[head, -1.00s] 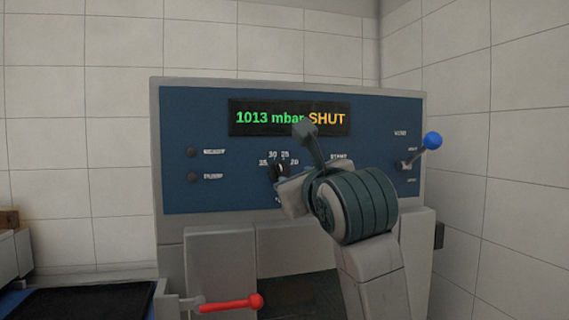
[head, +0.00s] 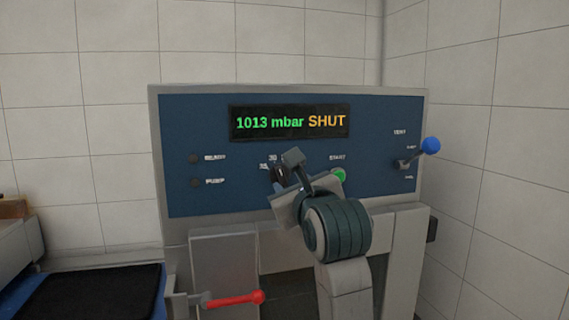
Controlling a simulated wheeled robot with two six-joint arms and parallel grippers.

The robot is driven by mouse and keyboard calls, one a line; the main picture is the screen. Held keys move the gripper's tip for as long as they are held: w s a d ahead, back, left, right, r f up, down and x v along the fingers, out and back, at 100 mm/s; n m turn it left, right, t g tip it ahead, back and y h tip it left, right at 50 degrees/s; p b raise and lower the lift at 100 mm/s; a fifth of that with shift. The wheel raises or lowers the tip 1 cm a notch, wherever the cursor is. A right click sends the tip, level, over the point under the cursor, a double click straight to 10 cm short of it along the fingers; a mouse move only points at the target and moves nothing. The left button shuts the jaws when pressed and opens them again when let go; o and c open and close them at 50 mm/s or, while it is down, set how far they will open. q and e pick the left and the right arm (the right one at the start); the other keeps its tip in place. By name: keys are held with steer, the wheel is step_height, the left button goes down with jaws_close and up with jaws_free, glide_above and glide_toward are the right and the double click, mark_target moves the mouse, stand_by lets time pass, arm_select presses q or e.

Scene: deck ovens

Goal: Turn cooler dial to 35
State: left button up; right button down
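The cooler dial (head: 276,173) is on the blue control panel, below the display, with small number labels around it. The labels 30 and 35 show at its upper left.
The display (head: 290,122) reads 1013 mbar SHUT. A green button (head: 339,176) is under START, just right of my gripper. A blue-knobbed lever (head: 430,146) is at the panel's right. A red handle (head: 236,299) sticks out below. A dark mat (head: 85,295) lies at lower left.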

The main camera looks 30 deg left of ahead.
mark_target(282, 177)
arm_select(q)
steer(key=shift+p+x, duration=0.7)
steer(key=shift+x, duration=1.9)
steer(key=shift+a, duration=0.1)
jaws_close()
